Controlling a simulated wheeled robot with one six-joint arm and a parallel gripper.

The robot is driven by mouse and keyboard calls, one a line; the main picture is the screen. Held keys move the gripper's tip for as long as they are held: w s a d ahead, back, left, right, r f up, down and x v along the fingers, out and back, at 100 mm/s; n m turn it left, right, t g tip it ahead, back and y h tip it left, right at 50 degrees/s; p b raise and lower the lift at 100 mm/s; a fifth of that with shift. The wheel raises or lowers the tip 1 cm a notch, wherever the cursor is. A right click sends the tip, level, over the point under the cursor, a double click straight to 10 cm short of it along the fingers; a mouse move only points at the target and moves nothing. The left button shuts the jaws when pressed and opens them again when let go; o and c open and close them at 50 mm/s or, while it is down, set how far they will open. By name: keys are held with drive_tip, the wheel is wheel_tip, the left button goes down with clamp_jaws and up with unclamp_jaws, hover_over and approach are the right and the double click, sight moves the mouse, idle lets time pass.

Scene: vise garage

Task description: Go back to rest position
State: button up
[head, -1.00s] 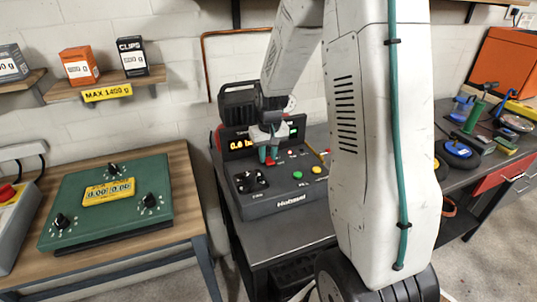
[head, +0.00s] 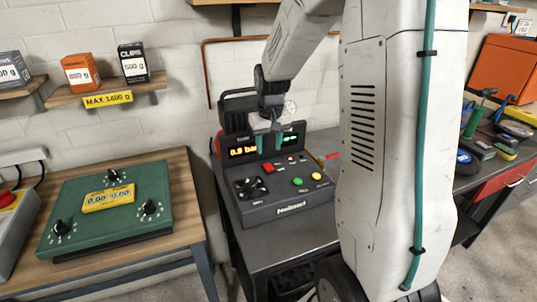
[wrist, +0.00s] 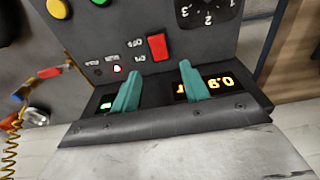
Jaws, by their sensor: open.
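My gripper (head: 268,144) hangs in front of the display panel of the dark control box (head: 292,208) in the head view. Its two teal fingers are apart with nothing between them. In the wrist view my gripper (wrist: 160,88) shows the same teal fingers open over the box's top edge. A red rocker switch (wrist: 157,47) lies beyond the fingertips, apart from them. The lit yellow display (wrist: 222,84) reads about 0.9 and is partly covered by a finger.
A wooden table (head: 180,184) with a green panel (head: 76,219) stands at the left. Shelves with an orange box (head: 80,72) and a black box (head: 133,62) hang above it. A workbench with tools and an orange case (head: 504,72) is at the right.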

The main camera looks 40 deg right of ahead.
drive_tip(key=shift+r, duration=0.6)
drive_tip(key=s+a+r+n, duration=0.1)
drive_tip(key=s+a+r, duration=0.3)
drive_tip(key=s, duration=0.5)
drive_tip(key=s+a+r+n, duration=0.1)
drive_tip(key=s+a+r, duration=0.2)
drive_tip(key=s+a, duration=0.4)
drive_tip(key=s+a+r+n, duration=0.1)
drive_tip(key=s+a+r, duration=0.3)
drive_tip(key=s, duration=0.7)
drive_tip(key=shift+a+r, duration=0.35)
drive_tip(key=shift+a, duration=0.6)
